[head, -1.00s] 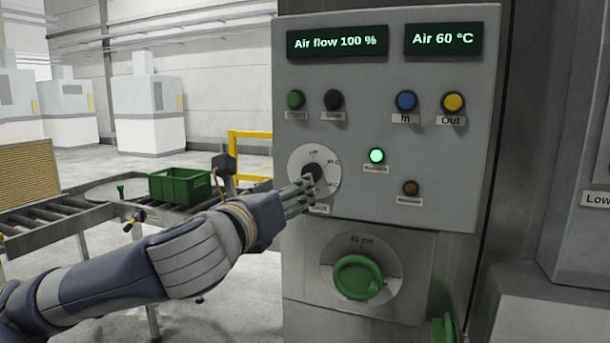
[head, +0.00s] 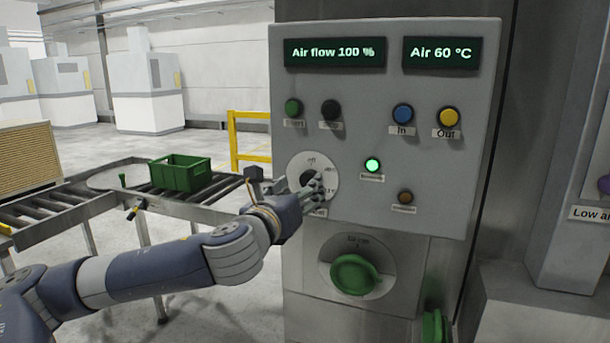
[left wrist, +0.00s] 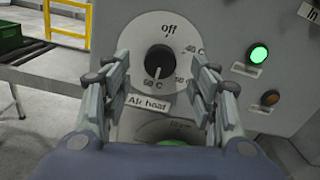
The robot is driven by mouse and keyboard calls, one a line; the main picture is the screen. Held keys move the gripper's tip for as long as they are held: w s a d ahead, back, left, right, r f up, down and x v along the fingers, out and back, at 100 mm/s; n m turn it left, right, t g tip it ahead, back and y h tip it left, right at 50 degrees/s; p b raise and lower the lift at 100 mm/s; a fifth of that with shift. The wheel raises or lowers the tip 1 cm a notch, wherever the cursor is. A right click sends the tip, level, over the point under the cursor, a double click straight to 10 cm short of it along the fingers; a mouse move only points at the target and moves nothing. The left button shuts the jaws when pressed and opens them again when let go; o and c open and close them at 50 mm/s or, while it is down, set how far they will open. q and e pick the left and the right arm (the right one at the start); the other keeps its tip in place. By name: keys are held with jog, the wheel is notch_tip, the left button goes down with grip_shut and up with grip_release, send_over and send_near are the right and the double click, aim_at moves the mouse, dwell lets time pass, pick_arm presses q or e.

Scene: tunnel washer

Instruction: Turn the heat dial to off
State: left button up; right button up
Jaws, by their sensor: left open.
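The heat dial is a black knob (left wrist: 158,61) on a round white plate (left wrist: 178,30) marked off at the top, with temperature marks at the right and bottom and an Air heat label (left wrist: 147,104) below. Its white pointer line points down, near the 60 C mark. In the head view the dial (head: 306,179) is partly hidden by my left gripper (head: 312,187). In the left wrist view the gripper (left wrist: 160,75) is open, its fingers on either side of the knob with gaps to it. My right gripper is not in view.
The panel (head: 452,185) also carries displays reading Air flow 100 % and Air 60 °C, several buttons and a lit green lamp (head: 372,165). A green knob (head: 354,274) sits below. A roller conveyor (head: 60,215) with a green crate (head: 179,172) stands left.

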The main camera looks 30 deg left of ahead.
aim_at(305, 184)
pick_arm(q)
jog(key=shift+p+x, duration=0.35)
jog(key=shift+x, duration=1.4)
jog(key=c, duration=1.1)
